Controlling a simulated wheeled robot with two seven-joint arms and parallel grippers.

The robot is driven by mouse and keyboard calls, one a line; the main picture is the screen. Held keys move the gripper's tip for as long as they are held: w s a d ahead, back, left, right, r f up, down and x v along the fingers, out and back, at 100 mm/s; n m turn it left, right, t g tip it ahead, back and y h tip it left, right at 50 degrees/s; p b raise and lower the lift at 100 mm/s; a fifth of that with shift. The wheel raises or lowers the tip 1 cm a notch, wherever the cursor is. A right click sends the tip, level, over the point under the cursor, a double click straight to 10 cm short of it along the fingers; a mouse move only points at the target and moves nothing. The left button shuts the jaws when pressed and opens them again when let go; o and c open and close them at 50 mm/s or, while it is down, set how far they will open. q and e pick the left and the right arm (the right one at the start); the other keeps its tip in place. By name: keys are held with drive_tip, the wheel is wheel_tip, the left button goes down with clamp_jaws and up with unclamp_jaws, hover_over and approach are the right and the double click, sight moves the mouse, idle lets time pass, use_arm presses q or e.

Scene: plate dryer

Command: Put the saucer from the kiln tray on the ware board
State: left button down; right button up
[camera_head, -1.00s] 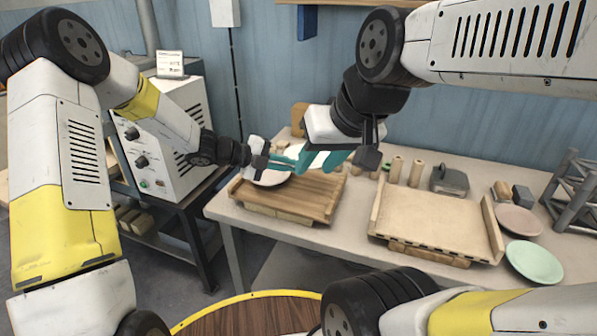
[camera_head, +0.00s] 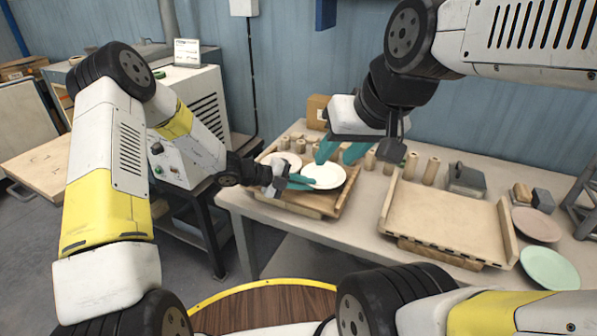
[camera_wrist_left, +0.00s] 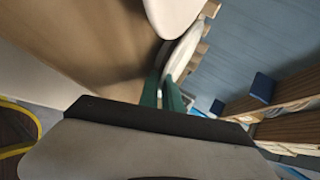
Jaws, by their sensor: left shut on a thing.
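A white saucer (camera_head: 325,176) is at the fingertips of my left gripper (camera_head: 305,182), over the right part of a brown slatted wooden board (camera_head: 312,203) on the table. The gripper is shut on its rim; the wrist view shows the rim (camera_wrist_left: 184,50) at the teal fingers (camera_wrist_left: 162,92). I cannot tell if the saucer touches the board. A second white dish (camera_head: 283,162) is on the board's left part. My right gripper (camera_head: 336,160) has its teal fingers spread just above and behind the saucer. A pale, bare tray with side rails (camera_head: 450,220) is at the middle right.
Several small wooden posts (camera_head: 431,170) stand along the back, beside a dark grey block (camera_head: 466,178). A pink plate (camera_head: 536,225) and a mint-green plate (camera_head: 549,267) lie at the right. A grey metal rack (camera_head: 585,200) is at the far right. A machine with knobs (camera_head: 195,115) stands left.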

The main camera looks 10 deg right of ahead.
use_arm(q)
drive_tip(key=c, duration=1.8)
unclamp_jaws()
drive_tip(key=shift+f, duration=0.1)
